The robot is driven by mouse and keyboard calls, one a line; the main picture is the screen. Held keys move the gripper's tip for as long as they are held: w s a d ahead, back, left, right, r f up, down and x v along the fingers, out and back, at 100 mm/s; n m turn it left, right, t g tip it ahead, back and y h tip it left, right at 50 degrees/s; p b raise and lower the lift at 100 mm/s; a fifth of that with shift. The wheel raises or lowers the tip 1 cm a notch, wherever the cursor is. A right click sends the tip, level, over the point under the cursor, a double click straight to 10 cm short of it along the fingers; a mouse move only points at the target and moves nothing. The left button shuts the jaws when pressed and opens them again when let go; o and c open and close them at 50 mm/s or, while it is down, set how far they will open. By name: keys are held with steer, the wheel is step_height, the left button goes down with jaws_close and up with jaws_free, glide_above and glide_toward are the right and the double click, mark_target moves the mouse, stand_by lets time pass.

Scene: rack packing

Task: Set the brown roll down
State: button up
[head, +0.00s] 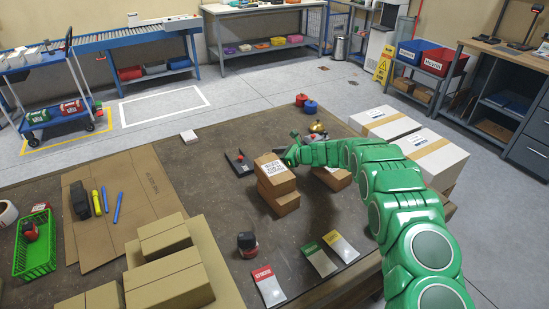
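My green arm reaches in from the right over the brown work table (215,195). A small yellowish-brown item (317,129) lies behind the arm, too small to identify.
A dark tray (239,162) lies left of the stack. Red and blue spools (310,107) stand behind. A dark red-topped item (247,244) and label cards (268,286) lie in front. Large white cartons (437,152) stand right. Brown boxes (168,282) fill the front left. Bare table lies left of the stack.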

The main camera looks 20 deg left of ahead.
steer(key=shift+d+r, duration=0.3)
steer(key=shift+d, duration=0.15)
steer(key=v, duration=1.1)
steer(key=shift+r, duration=0.1)
steer(key=s+d+r+n+g+h, duration=0.1)
steer(key=s+d+r+n+h, duration=0.2)
steer(key=s+r, duration=0.45)
steer(key=s+d+r+n+g+h, duration=0.1)
steer(key=s+d+r+n, duration=0.3)
steer(key=s, duration=0.6)
steer(key=s+d+r+n+g+h, duration=0.25)
steer(key=s+d+r, duration=0.2)
steer(key=s, duration=0.45)
steer(key=s+d+r+n+h, duration=0.1)
steer(key=s+d+n+h, duration=0.1)
steer(key=s+d, duration=0.4)
steer(key=s+d+r+n+h, duration=0.2)
steer(key=s+d+n, duration=0.3)
steer(key=s, duration=1.1)
steer(key=s+d+r+n+h, duration=0.2)
steer(key=s+d, duration=0.5)
steer(key=s, duration=0.5)
steer(key=shift+n+h, duration=0.45)
steer(key=shift+n, duration=0.2)
steer(key=shift+t, duration=0.25)
